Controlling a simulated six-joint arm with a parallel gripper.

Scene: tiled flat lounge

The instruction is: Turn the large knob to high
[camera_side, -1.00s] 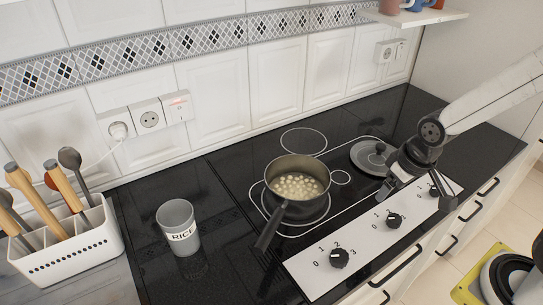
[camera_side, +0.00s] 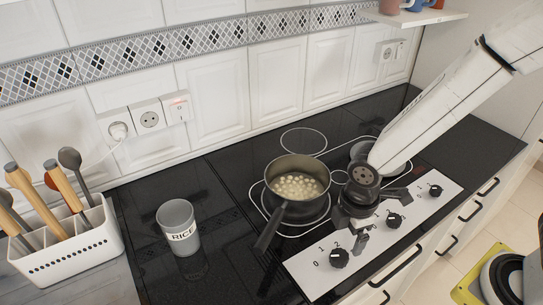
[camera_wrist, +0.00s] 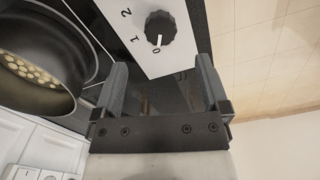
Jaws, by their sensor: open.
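The large black knob (camera_side: 339,258) is at the left end of the white control panel (camera_side: 312,279), marked 0, 1, 2 and 3. It also shows in the wrist view (camera_wrist: 160,27), with its white pointer line aimed at 0. My gripper (camera_side: 350,234) is above the panel, just right of and behind this knob in the side view. In the wrist view my gripper (camera_wrist: 161,62) is open and empty, its fingers apart, with the knob ahead of the gap and not between them. The 3 mark is outside the wrist view.
A pot (camera_side: 297,166) of pale round pieces sits on the hob close behind my gripper, its handle pointing toward the front left. Two smaller knobs, the middle one (camera_side: 393,220) and the right one (camera_side: 435,190), share the panel. A rice tin (camera_side: 179,228) stands left.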

